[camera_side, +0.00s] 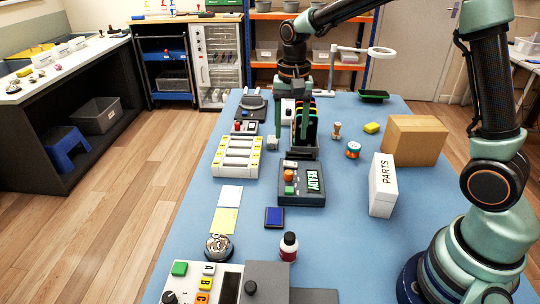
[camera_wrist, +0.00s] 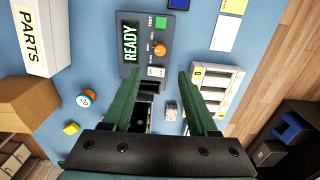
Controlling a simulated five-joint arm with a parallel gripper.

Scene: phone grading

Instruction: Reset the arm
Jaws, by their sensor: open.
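My gripper (camera_side: 291,134) hangs from the raised arm with its two green fingers pointing down, over the far middle of the blue table (camera_side: 330,240). In the wrist view the fingers (camera_wrist: 158,76) stand wide apart. I see nothing held between them. A dark rack with upright phone-like slabs (camera_side: 306,122) stands just by the fingers in the side view; gripper and fingers partly hide it in the wrist view. The grey tester (camera_side: 301,184) in front of the rack shows READY, with an orange knob and a green button.
A white slotted tray (camera_side: 237,157) lies left of the rack. A white PARTS box (camera_side: 382,186) and a cardboard box (camera_side: 414,140) stand to the right. A dark bottle (camera_side: 288,247) and a lettered button panel (camera_side: 203,284) are near the front.

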